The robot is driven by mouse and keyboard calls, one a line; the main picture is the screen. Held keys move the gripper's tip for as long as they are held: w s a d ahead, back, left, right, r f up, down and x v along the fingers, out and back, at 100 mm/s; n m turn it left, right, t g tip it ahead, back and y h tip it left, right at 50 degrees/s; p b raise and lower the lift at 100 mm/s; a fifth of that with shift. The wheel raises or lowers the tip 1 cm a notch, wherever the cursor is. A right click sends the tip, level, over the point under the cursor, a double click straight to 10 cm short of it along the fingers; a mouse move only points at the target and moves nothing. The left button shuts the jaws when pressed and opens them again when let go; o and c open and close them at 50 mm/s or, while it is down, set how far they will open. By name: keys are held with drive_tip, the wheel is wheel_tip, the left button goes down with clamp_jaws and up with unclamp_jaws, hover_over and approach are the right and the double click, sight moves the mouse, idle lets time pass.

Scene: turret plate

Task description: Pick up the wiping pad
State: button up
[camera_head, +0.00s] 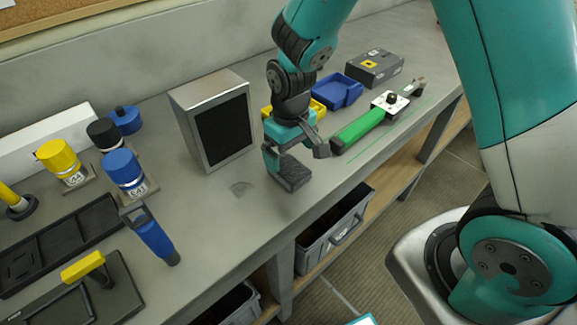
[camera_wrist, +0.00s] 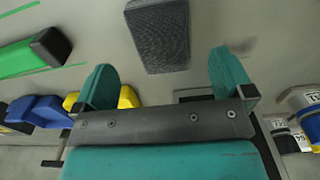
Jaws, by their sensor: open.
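The wiping pad (camera_head: 292,177) is a dark grey block lying on the bench near its front edge, close below my gripper in the head view. In the wrist view the pad (camera_wrist: 160,38) shows a grey textured face, ahead of my fingertips and roughly midway between them. My gripper (camera_head: 296,154) is open and empty, with its teal fingers apart. In the wrist view my gripper (camera_wrist: 162,62) has bare space between its fingers. The exact height above the pad is hard to tell.
A dark-faced metal box (camera_head: 215,120) stands back left. A blue handled tool (camera_head: 152,236) is at the left. The bench between is bare.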

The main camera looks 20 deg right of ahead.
sight(289, 166)
drive_tip(key=shift+w+a+f+p, duration=0.1)
drive_tip(key=shift+f+p, duration=0.35)
drive_tip(key=shift+f, duration=0.95)
drive_tip(key=shift+a+f+p, duration=0.1)
drive_tip(key=shift+f+p, duration=0.35)
drive_tip(key=shift+f, duration=0.95)
drive_tip(key=c, duration=1.1)
drive_tip(key=shift+r, duration=0.1)
wheel_tip(289, 166, up, 20)
drive_tip(key=shift+f+b, duration=0.1)
drive_tip(key=shift+b, duration=1.15)
drive_tip(key=shift+o, duration=0.9)
